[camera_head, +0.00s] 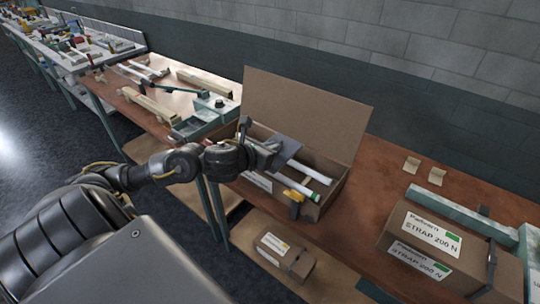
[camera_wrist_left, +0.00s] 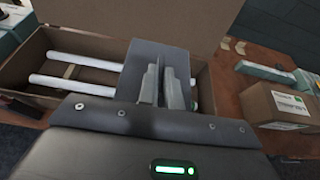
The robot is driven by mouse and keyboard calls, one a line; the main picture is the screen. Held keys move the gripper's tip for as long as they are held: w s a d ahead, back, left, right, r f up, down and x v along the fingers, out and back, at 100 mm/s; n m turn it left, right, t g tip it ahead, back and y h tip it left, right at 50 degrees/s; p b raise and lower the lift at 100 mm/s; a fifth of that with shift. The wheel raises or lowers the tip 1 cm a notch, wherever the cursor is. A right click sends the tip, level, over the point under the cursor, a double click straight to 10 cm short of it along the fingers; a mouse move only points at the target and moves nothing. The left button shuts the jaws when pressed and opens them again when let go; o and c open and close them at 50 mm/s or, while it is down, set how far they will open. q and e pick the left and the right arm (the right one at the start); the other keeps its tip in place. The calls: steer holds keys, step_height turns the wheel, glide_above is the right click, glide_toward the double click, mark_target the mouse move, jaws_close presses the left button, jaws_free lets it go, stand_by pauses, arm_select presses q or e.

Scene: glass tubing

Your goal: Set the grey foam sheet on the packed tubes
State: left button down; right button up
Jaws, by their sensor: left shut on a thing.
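The grey foam sheet (camera_head: 285,148) is in my left gripper (camera_head: 272,150), held above the open cardboard box (camera_head: 328,164). In the left wrist view the foam sheet (camera_wrist_left: 143,58) stands flat behind the two fingers of my left gripper (camera_wrist_left: 166,82), which are shut on it. White tubes (camera_head: 308,187) lie lengthwise in the box; in the wrist view two tubes (camera_wrist_left: 82,61) run to the left of the sheet and pass behind it. The sheet hides the middle of the box there. My right gripper is not in view.
The box's raised lid (camera_head: 302,110) stands at the back. A closed strapped carton (camera_head: 420,246) sits at the right, with two small tan pieces (camera_head: 412,165) behind it. Another bench (camera_head: 150,100) stands at the left. A small carton (camera_head: 284,256) lies on the lower shelf.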

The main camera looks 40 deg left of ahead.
arm_select(q)
steer(key=w+a+f, duration=0.1)
steer(key=w+a+f+p, duration=0.1)
steer(key=w+a, duration=0.1)
steer(key=w+a+p, duration=0.1)
steer(key=w+a, duration=0.1)
steer(key=shift+w+f, duration=0.1)
steer(key=shift+f, duration=0.3)
steer(key=w+a+f+p, duration=0.1)
steer(key=w+a+f, duration=0.2)
steer(key=f, duration=0.3)
steer(key=shift+w, duration=0.3)
steer(key=f+p, duration=0.2)
steer(key=f, duration=0.1)
steer(key=shift+w+a+f, duration=0.1)
steer(key=shift+a+f, duration=0.1)
steer(key=shift+f, duration=0.05)
